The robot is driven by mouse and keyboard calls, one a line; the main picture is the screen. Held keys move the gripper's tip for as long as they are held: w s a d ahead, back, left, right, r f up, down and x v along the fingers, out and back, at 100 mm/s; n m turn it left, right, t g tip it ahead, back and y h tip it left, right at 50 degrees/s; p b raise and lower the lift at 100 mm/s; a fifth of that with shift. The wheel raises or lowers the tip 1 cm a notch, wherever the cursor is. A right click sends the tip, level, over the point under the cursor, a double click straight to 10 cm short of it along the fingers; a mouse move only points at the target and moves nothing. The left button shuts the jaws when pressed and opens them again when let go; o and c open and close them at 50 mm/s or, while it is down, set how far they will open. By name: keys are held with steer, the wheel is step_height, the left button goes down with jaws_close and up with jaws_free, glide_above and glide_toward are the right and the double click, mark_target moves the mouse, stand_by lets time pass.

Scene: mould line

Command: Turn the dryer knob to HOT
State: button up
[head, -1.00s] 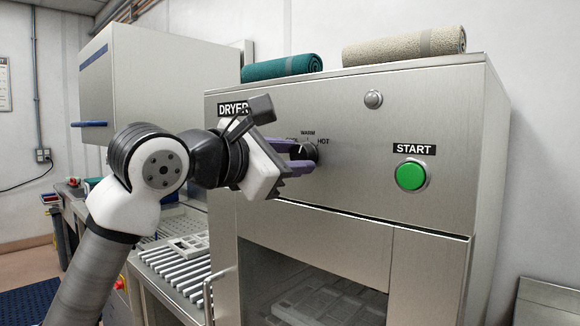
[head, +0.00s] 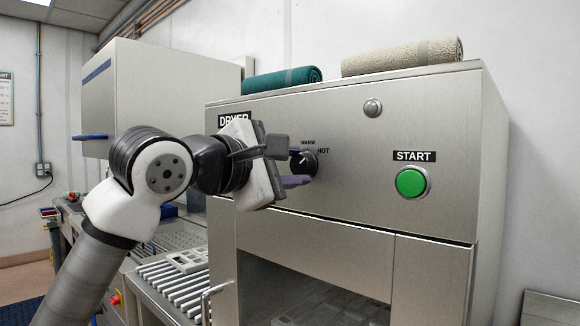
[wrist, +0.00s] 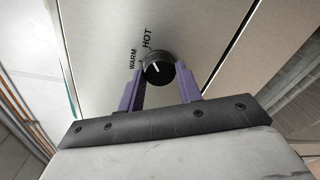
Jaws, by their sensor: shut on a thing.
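The dryer knob (head: 303,162) is round and black with a white pointer line, on the steel front of the dryer (head: 370,205). My gripper (head: 293,168) is at the knob, its purple fingers closed around the knob's sides. In the wrist view the knob (wrist: 158,69) sits between the two fingertips (wrist: 160,80). There its pointer slants up and a little left, toward the HOT label (wrist: 147,37) rather than the WARM label (wrist: 133,58). In the head view my gripper hides the dial's left side and the COOL label.
The green START button (head: 412,182) is on the same panel to the right. A teal towel roll (head: 283,80) and a beige one (head: 402,57) lie on top of the dryer. A roller conveyor (head: 172,284) with a grey tray (head: 188,260) is at the lower left.

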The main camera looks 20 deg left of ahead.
steer(key=o, duration=1)
steer(key=shift+s, duration=0.1)
steer(key=f+b+v, duration=0.1)
steer(key=b+v, duration=0.1)
steer(key=v, duration=1.1)
steer(key=shift+s+r, duration=0.3)
steer(key=shift+r, duration=0.15)
steer(key=shift+a, duration=0.1)
